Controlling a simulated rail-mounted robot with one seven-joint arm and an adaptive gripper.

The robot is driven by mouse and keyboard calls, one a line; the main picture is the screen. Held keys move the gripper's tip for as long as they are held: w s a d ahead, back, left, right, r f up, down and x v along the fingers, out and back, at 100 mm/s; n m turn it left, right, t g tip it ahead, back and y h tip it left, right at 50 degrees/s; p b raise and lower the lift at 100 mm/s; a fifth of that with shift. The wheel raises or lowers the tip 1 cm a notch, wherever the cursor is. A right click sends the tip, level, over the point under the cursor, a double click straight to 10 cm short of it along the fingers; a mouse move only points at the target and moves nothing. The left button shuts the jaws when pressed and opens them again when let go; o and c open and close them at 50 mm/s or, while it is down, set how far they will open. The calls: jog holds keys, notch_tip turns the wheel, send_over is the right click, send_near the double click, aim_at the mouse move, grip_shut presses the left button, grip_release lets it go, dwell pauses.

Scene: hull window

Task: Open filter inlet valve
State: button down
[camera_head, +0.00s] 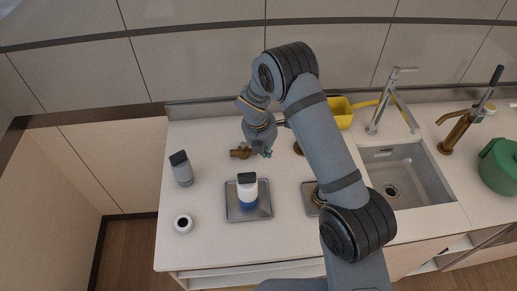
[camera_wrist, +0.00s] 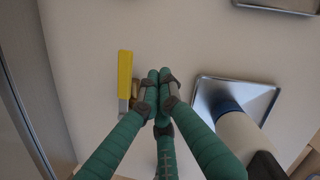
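A small valve with a yellow lever (camera_wrist: 125,74) is on the pale counter in the wrist view. A brass part shows beside the lever, partly hidden by my fingers. In the head view a brass fitting (camera_head: 240,152) lies on the counter, just left of my gripper (camera_head: 262,150). In the wrist view my gripper (camera_wrist: 161,76) has green fingers with their tips together, a little right of the yellow lever. I see nothing held between the tips. The lever looks apart from the fingertips, but depth is hard to judge.
A metal tray (camera_head: 248,212) holds a white and blue bottle with a dark top. A yellow container (camera_head: 340,113), sink (camera_head: 408,172) and green pot (camera_head: 499,166) are right. The wall rises behind.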

jog(key=s+d+b+v, duration=0.1)
jog(key=s+v, duration=0.1)
jog(key=v, duration=0.8)
jog(key=shift+d, duration=0.3)
jog(key=shift+w+a+f+p, duration=0.1)
jog(key=shift+w+f+p, duration=0.3)
jog(key=shift+w+f, duration=0.95)
jog(key=shift+w+a+f+p, duration=0.1)
jog(key=shift+w+f+p, duration=0.5)
jog(key=shift+f, duration=1.3)
jog(key=shift+w+f+p, duration=0.15)
jog(key=shift+w+f, duration=1.15)
jog(key=shift+f, duration=0.3)
jog(key=shift+s, duration=0.15)
